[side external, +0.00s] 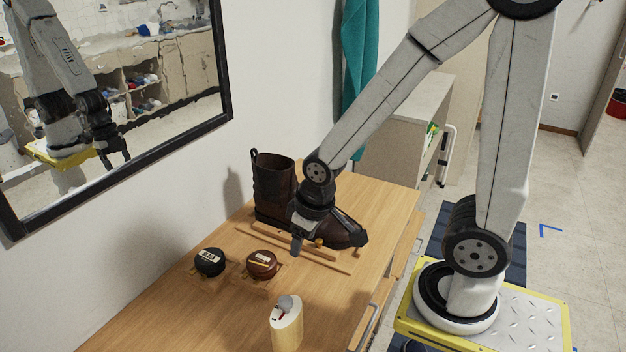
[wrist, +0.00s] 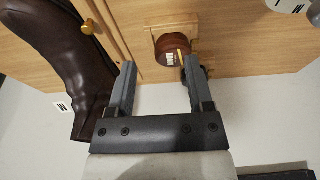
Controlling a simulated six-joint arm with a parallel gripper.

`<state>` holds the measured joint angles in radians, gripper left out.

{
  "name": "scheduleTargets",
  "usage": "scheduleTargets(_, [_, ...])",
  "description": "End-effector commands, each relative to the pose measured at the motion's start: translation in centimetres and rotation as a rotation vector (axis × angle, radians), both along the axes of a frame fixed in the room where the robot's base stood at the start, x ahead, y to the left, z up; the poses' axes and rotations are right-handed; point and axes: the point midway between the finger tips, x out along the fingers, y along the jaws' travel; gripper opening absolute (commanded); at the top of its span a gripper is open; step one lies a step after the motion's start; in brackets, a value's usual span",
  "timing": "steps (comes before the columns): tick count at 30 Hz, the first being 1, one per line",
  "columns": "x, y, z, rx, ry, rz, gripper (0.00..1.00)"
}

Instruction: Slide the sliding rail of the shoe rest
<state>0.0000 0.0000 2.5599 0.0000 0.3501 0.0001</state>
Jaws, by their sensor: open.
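The shoe rest is a low wooden frame on the wooden top, with a dark brown boot (side external: 274,190) standing at it. Its wooden rail (side external: 275,241) lies along the near side of the boot, and a small round wooden knob (side external: 319,242) shows near its right end. In the wrist view, rail strips (wrist: 105,25) run beside the boot (wrist: 60,50), with a yellowish knob (wrist: 87,27) between them. My gripper (side external: 296,250) hangs over the rail area; in the wrist view its two fingers (wrist: 158,64) are apart with nothing gripped. Part of the rail is hidden behind my gripper.
A brown round tin (side external: 261,264) and a black round tin (side external: 210,262) sit on small wooden holders left of my gripper. A cream bottle (side external: 287,322) stands at the front. A framed mirror (side external: 228,60) hangs on the wall. The wooden top (side external: 190,318) is clear at front left.

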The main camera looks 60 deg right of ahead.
Motion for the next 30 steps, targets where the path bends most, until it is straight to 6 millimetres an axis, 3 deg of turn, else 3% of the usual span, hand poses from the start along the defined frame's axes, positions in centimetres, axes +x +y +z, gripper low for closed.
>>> scheduleTargets(8, [0.5,-1.0,-0.1,0.017,0.021,-0.112,0.63])
scheduleTargets(24, [2.3,-9.0,-1.2,0.122,0.175,-0.977,0.63])
scheduleTargets(30, [2.3,-10.6,-1.4,0.135,0.201,-1.151,0.63])
